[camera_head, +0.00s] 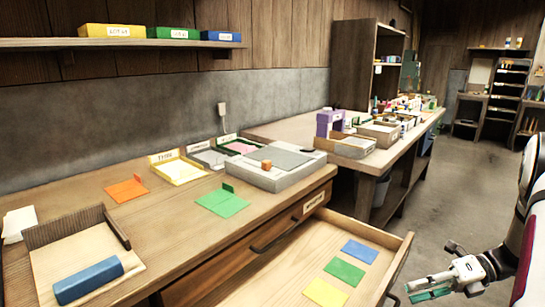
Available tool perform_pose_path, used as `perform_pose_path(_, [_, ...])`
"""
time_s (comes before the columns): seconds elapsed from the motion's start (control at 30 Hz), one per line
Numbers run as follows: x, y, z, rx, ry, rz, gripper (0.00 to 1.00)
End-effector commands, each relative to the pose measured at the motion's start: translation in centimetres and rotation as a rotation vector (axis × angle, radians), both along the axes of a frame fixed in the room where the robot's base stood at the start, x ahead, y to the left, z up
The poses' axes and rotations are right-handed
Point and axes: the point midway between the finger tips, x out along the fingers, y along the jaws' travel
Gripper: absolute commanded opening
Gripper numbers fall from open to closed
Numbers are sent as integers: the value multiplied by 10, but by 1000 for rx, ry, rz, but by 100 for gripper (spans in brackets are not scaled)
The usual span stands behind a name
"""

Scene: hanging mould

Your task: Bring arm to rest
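My gripper (418,290) is at the lower right, beside the open drawer's right side and above the floor. Green strips show at its finger end; I cannot tell whether they are finger pads or something held, nor how far apart the fingers are. My arm comes in from the right edge. The drawer (385,239) is pulled out from the wooden bench. Inside it lie a blue card (359,251), a green card (344,271) and a yellow card (325,293), apart from each other.
The bench (165,218) carries a blue block (88,281) in an open tray, an orange card (127,190), a green card (222,202), labelled trays and a grey device (265,172). A cluttered second bench (300,128) stands behind. Floor (440,205) is clear beyond my gripper.

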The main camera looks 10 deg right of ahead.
Motion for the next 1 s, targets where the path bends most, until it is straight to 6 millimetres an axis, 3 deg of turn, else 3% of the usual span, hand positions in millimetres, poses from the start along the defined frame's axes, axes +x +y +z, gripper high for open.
perform_pose_path(0.03, [4, 15, 21, -51, -55, 73, 32])
perform_pose_path(0.1, [6, 35, 45, -113, -131, 175, 32])
perform_pose_path(0.27, [1, 82, 94, -243, -314, 421, 32])
perform_pose_path(0.5, [-27, 150, 152, -403, -598, 808, 32])
perform_pose_path(0.7, [-66, 198, 185, -500, -838, 1148, 32])
perform_pose_path(1.0, [-137, 244, 209, -591, -1195, 1683, 32])
